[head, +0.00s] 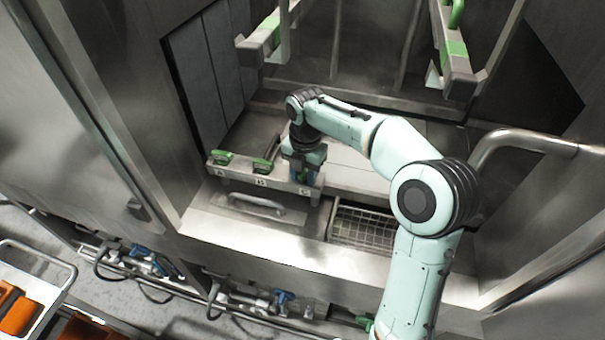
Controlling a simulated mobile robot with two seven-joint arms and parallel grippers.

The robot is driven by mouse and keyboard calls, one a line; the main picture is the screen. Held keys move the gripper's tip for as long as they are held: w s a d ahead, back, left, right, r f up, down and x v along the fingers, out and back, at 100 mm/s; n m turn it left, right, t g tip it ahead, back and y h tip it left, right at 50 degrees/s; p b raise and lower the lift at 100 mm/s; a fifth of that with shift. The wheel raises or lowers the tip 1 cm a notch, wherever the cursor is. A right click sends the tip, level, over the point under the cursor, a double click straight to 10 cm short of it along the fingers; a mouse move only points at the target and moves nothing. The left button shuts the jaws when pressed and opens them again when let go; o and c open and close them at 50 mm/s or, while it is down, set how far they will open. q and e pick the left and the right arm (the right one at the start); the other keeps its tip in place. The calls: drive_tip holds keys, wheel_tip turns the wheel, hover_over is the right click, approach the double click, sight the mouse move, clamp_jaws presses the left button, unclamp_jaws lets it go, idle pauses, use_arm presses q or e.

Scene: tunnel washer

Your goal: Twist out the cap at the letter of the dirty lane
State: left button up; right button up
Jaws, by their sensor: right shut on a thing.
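A grey rail (240,177) at the front of the washer's opening carries small white letter labels, which look like A, B and C from left to right. A green cap (221,157) sits at the left letter and another green cap (263,164) at the middle letter. My right gripper (302,175) points down at the right letter, shut on a cap there. The fingers mostly hide this cap, and I cannot tell whether it is seated or turned. Which lane is dirty does not show. My left gripper is out of view.
Two upper bars with green parts, one at left (262,38) and one at right (455,60), hang over the opening. A wire basket (362,229) and a handled lid (258,205) lie below the rail. A curved handrail (530,140) stands at right.

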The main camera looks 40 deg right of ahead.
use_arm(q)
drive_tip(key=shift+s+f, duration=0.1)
use_arm(e)
drive_tip(key=shift+s+d+f, duration=0.15)
drive_tip(key=shift+d+f, duration=0.5)
drive_tip(key=shift+f, duration=0.05)
drive_tip(key=shift+o, duration=0.2)
drive_tip(key=shift+w+d+r+p, duration=0.15)
drive_tip(key=shift+r+p, duration=0.1)
drive_tip(key=shift+r, duration=0.2)
drive_tip(key=shift+w+a+r+p, duration=0.1)
drive_tip(key=shift+r+p, duration=0.1)
drive_tip(key=shift+r, duration=0.2)
drive_tip(key=shift+w+d+r, duration=0.15)
drive_tip(key=shift+d+r, duration=0.2)
drive_tip(key=shift+r, duration=0.75)
drive_tip(key=shift+a+r+p, duration=0.15)
drive_tip(key=shift+r+p, duration=0.2)
drive_tip(key=shift+r, duration=0.3)
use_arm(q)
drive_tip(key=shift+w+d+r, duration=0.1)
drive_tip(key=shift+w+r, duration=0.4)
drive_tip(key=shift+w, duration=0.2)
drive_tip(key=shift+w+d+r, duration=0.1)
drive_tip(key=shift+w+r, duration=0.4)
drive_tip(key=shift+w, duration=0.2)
use_arm(e)
drive_tip(key=shift+a+r, duration=0.1)
drive_tip(key=shift+r, duration=1)
